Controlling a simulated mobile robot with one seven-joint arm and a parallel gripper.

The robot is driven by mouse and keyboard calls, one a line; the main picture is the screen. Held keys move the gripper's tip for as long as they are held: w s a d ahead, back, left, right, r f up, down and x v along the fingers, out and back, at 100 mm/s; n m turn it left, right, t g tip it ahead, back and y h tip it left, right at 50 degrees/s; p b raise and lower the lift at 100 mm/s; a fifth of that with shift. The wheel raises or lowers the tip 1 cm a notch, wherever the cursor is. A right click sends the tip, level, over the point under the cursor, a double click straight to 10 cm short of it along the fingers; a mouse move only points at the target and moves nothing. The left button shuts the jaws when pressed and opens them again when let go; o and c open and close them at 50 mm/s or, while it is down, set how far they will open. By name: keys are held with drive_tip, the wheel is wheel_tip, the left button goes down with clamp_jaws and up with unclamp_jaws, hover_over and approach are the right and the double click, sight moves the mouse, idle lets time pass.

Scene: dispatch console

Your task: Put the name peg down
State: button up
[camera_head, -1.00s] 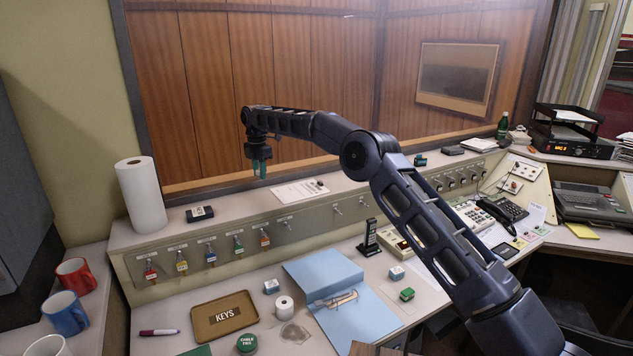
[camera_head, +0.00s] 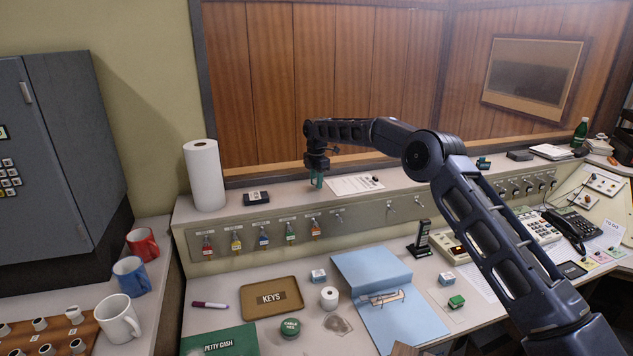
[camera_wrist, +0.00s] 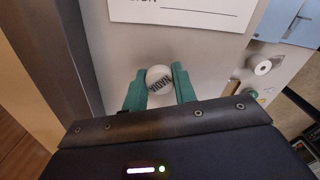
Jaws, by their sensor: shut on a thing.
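My gripper (camera_head: 317,181) has teal fingers and hangs over the back ledge of the console, just left of a white paper sheet. In the wrist view my gripper (camera_wrist: 159,82) is shut on the name peg (camera_wrist: 159,78), a white round-topped peg with dark lettering too small to read surely. In the head view the peg cannot be made out. A brown wooden board (camera_head: 60,333) with several white-topped pegs lies at the lower left, partly cut off by the frame.
A paper roll (camera_head: 204,175) and a small black box (camera_head: 256,198) stand on the ledge (camera_head: 290,198). Key switches with coloured tags line the panel below. Mugs (camera_head: 118,318) stand beside the peg board. A keys tray (camera_head: 250,292) and blue folder (camera_head: 372,265) lie on the desk.

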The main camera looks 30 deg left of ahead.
drive_tip(key=shift+f, duration=0.1)
drive_tip(key=o, duration=0.9)
drive_tip(key=shift+o, duration=0.2)
wheel_tip(320, 180, up, 12)
